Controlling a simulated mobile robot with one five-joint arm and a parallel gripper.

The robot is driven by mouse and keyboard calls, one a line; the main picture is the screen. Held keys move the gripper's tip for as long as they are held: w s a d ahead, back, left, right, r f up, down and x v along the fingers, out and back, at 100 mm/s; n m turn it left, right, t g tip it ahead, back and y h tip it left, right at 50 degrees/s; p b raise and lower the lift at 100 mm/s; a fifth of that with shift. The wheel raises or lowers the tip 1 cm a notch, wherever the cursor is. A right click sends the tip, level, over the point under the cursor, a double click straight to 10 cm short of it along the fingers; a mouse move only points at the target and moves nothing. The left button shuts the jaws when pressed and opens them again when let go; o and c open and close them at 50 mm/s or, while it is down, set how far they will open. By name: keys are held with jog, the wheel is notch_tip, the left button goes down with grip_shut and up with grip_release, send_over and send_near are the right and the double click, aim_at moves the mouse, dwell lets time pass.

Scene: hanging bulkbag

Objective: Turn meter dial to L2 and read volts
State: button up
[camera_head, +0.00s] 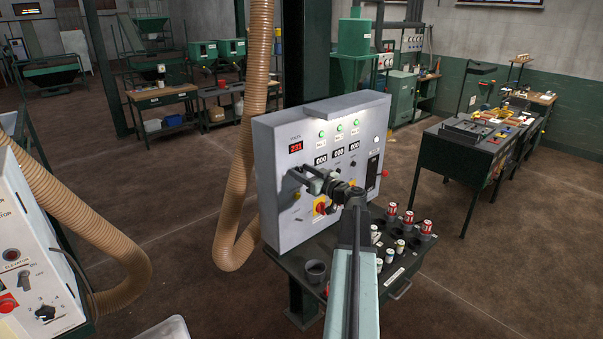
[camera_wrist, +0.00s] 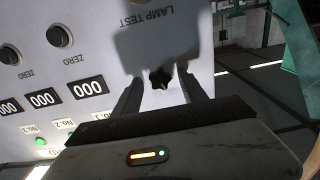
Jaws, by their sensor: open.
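A grey control panel (camera_head: 275,190) carries a red-lit volts display (camera_head: 295,147) at its upper left, which appears to read 231. My gripper (camera_head: 300,177) is in front of the panel, below the display, and is open. In the wrist view, my gripper (camera_wrist: 160,92) points at the panel face, with a small dark knob (camera_wrist: 160,78) showing between the fingers, partly in shadow. I cannot tell whether this knob is the meter dial, or which position it points to. The gripper does not visibly hold it.
In the wrist view, two black knobs (camera_wrist: 60,36) marked ZERO and several counters (camera_wrist: 88,88) lie to the left. A red-and-yellow switch (camera_head: 320,206) sits below my gripper. A dark bench (camera_head: 345,270) with cans and jars is under the panel. A ribbed hose (camera_head: 245,190) hangs left.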

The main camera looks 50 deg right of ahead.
grip_shut()
jog(key=shift+m, duration=0.3)
jog(key=m, duration=0.3)
jog(key=shift+d+m, duration=0.1)
jog(key=shift+m, duration=2)
grip_release()
